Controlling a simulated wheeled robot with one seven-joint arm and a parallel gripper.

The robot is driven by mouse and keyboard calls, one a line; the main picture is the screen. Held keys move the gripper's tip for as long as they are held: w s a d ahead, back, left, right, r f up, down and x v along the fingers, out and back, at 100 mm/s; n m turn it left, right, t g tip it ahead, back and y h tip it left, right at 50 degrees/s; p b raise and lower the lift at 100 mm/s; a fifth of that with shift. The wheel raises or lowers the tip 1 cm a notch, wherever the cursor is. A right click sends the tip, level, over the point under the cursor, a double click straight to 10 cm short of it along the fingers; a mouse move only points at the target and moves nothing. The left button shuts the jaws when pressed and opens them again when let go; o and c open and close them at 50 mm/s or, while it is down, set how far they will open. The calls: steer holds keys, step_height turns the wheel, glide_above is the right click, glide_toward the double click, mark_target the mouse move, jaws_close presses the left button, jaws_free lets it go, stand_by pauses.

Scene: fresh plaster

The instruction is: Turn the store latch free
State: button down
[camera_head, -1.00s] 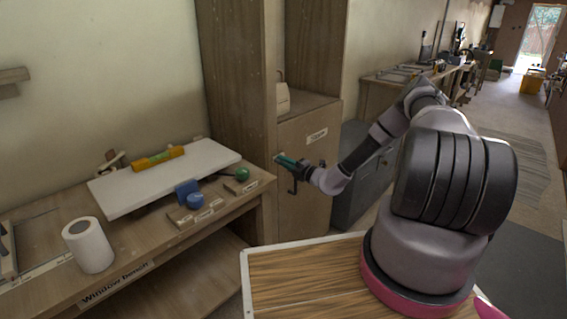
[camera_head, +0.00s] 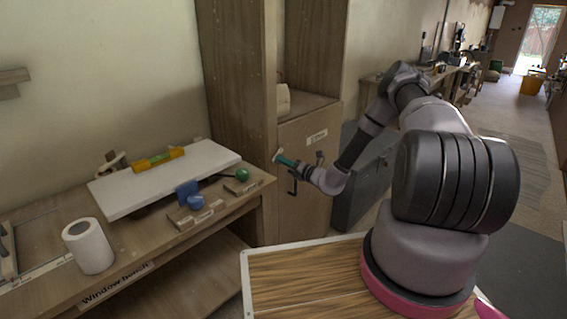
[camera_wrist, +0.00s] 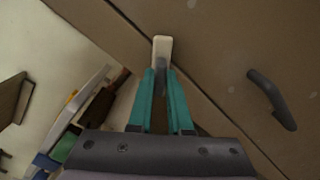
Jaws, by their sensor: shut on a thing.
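The store cupboard door (camera_head: 310,200) carries a "Store" label (camera_head: 316,137) and a dark handle (camera_head: 291,187). The latch is a small pale bar (camera_wrist: 162,47) at the door's edge, over the seam between door and frame in the wrist view. My gripper (camera_head: 281,158) is at the latch, near the upper left of the door. In the wrist view its teal fingers (camera_wrist: 162,78) are shut on the latch's near part, with the pale end showing beyond the tips. The dark handle (camera_wrist: 270,98) stands to the right, apart from the fingers. The door looks closed.
A grey cabinet (camera_head: 362,190) stands right of the cupboard. Open floor lies further right.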

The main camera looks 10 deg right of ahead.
steer(key=shift+s+a+r+n, duration=0.1)
steer(key=shift+n, duration=1.6)
steer(key=shift+s+a+f+n, duration=0.1)
steer(key=shift+s+a+n, duration=0.05)
steer(key=shift+n, duration=1.55)
steer(key=shift+s+a+r+n, duration=0.1)
steer(key=shift+n, duration=1.6)
steer(key=c, duration=0.8)
jaws_free()
steer(key=shift+c, duration=0.2)
steer(key=v, duration=1)
steer(key=shift+s+d, duration=0.25)
steer(key=shift+s, duration=0.05)
steer(key=shift+r, duration=0.15)
